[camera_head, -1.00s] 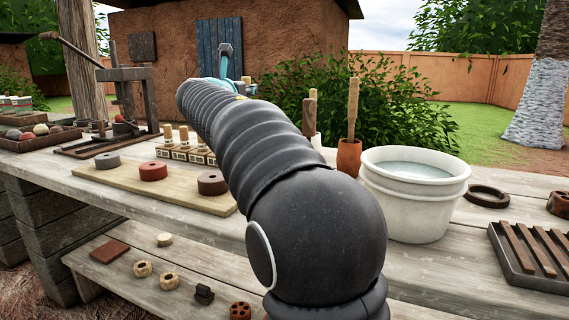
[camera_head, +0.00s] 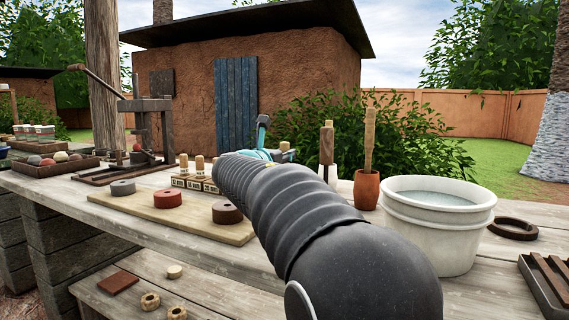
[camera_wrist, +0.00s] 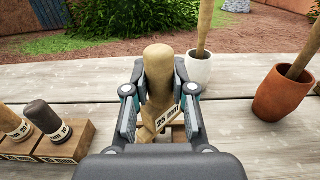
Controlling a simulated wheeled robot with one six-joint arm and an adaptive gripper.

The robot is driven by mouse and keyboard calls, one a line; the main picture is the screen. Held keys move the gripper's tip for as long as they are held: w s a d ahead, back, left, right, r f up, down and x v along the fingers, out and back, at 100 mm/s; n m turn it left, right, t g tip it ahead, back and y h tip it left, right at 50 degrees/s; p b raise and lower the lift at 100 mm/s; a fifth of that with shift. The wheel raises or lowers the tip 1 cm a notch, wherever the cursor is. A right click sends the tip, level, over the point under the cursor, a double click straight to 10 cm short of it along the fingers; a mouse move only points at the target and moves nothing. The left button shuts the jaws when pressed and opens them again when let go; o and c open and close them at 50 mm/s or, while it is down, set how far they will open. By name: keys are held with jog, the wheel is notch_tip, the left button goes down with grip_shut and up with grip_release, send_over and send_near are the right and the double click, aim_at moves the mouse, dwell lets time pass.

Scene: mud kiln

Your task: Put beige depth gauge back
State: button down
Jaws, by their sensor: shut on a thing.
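The beige depth gauge (camera_wrist: 158,75) is between the two fingers of my gripper (camera_wrist: 160,90) in the wrist view. It has a rounded beige top and a tilted label that reads 25 mm. My gripper is shut on it, and pale wooden block parts (camera_wrist: 178,133) show below it. Two other gauges, one beige (camera_wrist: 13,122) and one dark-topped (camera_wrist: 42,115), stand in wooden blocks (camera_wrist: 62,142) to the left.
A white cup (camera_wrist: 197,68) and a terracotta cup (camera_wrist: 283,93) hold wooden-handled tools right of my gripper. A white bucket (camera_head: 430,235) stands farther right. A board (camera_head: 165,212) with several clay discs lies in front of the gauge blocks.

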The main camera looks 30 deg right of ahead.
jog(key=shift+f, duration=0.5)
jog(key=shift+f+b, duration=0.35)
jog(key=shift+f, duration=0.15)
jog(key=c, duration=1)
grip_release()
jog(key=shift+r, duration=0.15)
jog(key=v, duration=1.2)
jog(key=shift+r+p, duration=0.3)
